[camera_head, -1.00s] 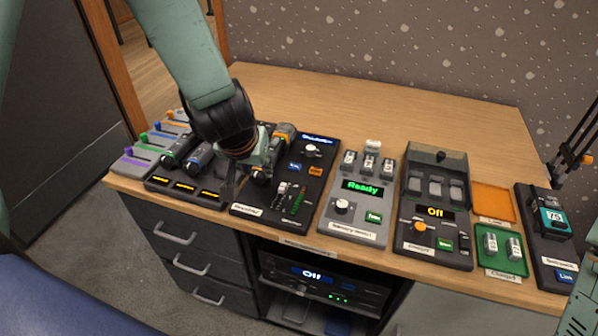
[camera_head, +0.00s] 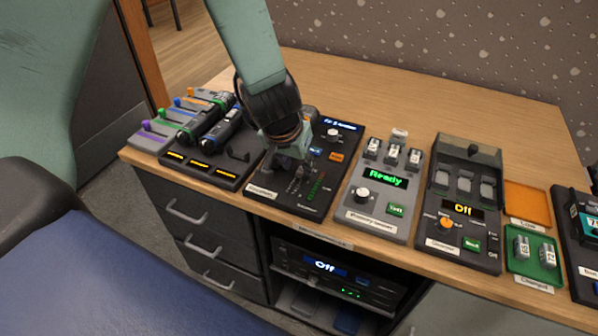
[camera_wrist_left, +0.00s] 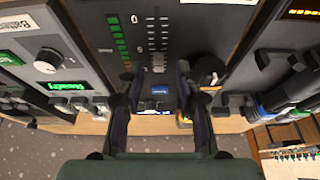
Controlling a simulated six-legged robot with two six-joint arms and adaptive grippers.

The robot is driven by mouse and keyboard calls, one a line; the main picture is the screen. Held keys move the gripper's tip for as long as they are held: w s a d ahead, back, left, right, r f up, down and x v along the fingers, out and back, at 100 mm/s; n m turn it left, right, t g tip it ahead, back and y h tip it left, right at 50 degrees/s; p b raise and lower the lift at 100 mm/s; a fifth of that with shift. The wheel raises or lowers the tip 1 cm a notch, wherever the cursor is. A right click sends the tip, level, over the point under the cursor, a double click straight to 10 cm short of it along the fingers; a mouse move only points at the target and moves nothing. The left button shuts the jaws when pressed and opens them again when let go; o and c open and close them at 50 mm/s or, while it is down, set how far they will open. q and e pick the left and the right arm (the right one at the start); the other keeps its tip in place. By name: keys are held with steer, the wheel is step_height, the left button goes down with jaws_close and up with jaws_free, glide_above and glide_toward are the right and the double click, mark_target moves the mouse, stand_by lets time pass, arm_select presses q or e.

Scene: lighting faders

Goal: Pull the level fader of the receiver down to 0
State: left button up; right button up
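The receiver (camera_head: 338,173) is a black panel lying on the desk, with a white label at its front edge. Its green level lights (camera_wrist_left: 124,40) and the fader's scale marks (camera_wrist_left: 151,38) show in the left wrist view. My left gripper (camera_head: 292,178) points down over the front half of the receiver and hides part of it. In the left wrist view its two fingers (camera_wrist_left: 160,80) stand apart on either side of the fader strip. A small pale part, perhaps the fader knob, shows between them; contact cannot be told. My right gripper is not in view.
Left of the receiver stands a charger (camera_head: 200,165) with dark microphones. To the right are a grey "Ready" panel (camera_head: 374,205), a black "Off" unit (camera_head: 461,235) and a green tray (camera_head: 532,272). A rack device (camera_head: 335,272) sits under the desk. Bare wood (camera_head: 400,95) lies behind.

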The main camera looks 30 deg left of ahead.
arm_select(q)
steer(key=shift+b+x, duration=0.3)
steer(key=shift+x, duration=0.5)
steer(key=shift+d, duration=0.15)
steer(key=shift+w+f, duration=0.1)
steer(key=shift+w, duration=0.05)
steer(key=shift+c, duration=0.3)
jaws_close()
